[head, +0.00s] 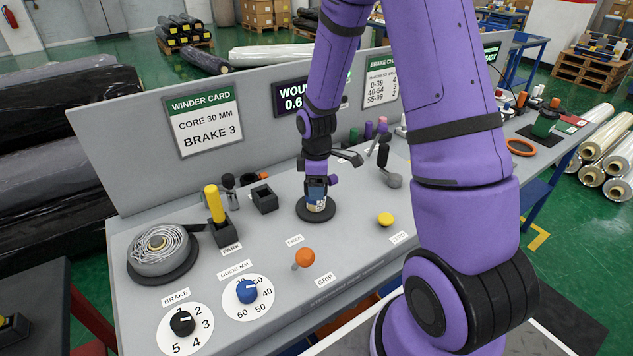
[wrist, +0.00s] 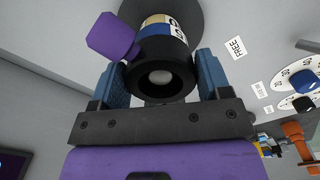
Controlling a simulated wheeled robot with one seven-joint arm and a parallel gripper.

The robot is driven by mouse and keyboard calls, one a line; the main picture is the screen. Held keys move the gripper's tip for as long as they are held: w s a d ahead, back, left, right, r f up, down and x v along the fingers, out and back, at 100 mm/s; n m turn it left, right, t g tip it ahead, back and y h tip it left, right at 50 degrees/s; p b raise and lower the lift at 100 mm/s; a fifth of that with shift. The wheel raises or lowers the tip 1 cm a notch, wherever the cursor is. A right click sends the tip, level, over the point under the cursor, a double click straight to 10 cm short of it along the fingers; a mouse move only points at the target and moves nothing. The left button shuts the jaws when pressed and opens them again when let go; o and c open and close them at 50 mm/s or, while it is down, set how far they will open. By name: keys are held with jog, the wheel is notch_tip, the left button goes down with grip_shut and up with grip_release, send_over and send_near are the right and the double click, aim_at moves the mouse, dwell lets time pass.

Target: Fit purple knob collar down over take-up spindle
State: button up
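The purple knob collar is a black ring (wrist: 160,93) with a purple knob (wrist: 112,35) on one side; the knob shows in the head view (head: 334,179). My gripper (head: 317,186) points down over the round black base (head: 303,211). The take-up spindle's pale round end (wrist: 161,77) shows inside the ring's hole. A labelled tan, blue and white core (wrist: 168,27) stands around the spindle, just beyond the ring. I cannot tell whether ring and core touch.
An orange-topped lever (head: 304,258) and blue guide dial (head: 247,291) stand in front. A yellow post (head: 214,204) and grey coil (head: 160,250) are left. A black-handled crank (head: 384,160) and yellow button (head: 385,219) are right. The grey back panel (head: 145,140) rises behind.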

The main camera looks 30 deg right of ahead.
jog(key=o, duration=0.4)
jog(key=shift+r, duration=0.1)
jog(key=shift+r, duration=5.35)
jog(key=s+a+r+m+t, duration=0.1)
jog(key=s+a+r+m, duration=0.15)
jog(key=s+r, duration=0.4)
jog(key=s+a+r+m+t, duration=0.2)
jog(key=s+r+m, duration=0.15)
jog(key=r, duration=0.55)
jog(key=s+r+m, duration=0.1)
jog(key=s+r, duration=0.1)
jog(key=s, duration=0.2)
jog(key=s+a+r+m+t, duration=0.1)
jog(key=s+r+m, duration=0.1)
jog(key=s, duration=0.3)
jog(key=s+a+r+m+t, duration=0.1)
jog(key=s+m, duration=0.1)
jog(key=s, duration=0.2)
jog(key=shift+s+a+r, duration=0.15)
jog(key=shift+s+r, duration=0.2)
jog(key=shift+r, duration=0.05)
